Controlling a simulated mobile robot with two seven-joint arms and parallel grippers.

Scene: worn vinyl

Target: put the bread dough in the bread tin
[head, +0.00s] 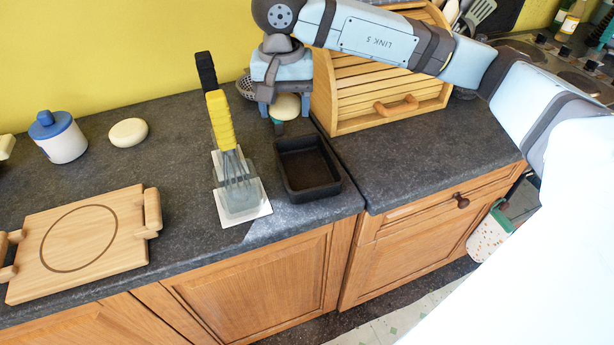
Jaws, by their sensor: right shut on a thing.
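The bread tin (310,190) is a dark, empty-looking rectangular pan on the dark worktop, near the front edge in the middle of the head view. My right gripper (284,112) reaches in from the right and points down, just behind the tin's back left corner. It is shut on a pale cream, rounded lump, the bread dough (287,106). The fingers hide part of the dough, and it appears above the counter, outside the tin. Another pale, rounded lump (128,132) lies on the worktop at the left. My left gripper is not in view.
A utensil with a yellow handle (220,120) stands in a clear holder on a white base (261,207), close left of the tin. A wooden bread box (350,115) stands behind right. A wooden board (85,235) and blue-lidded jar (65,145) are left.

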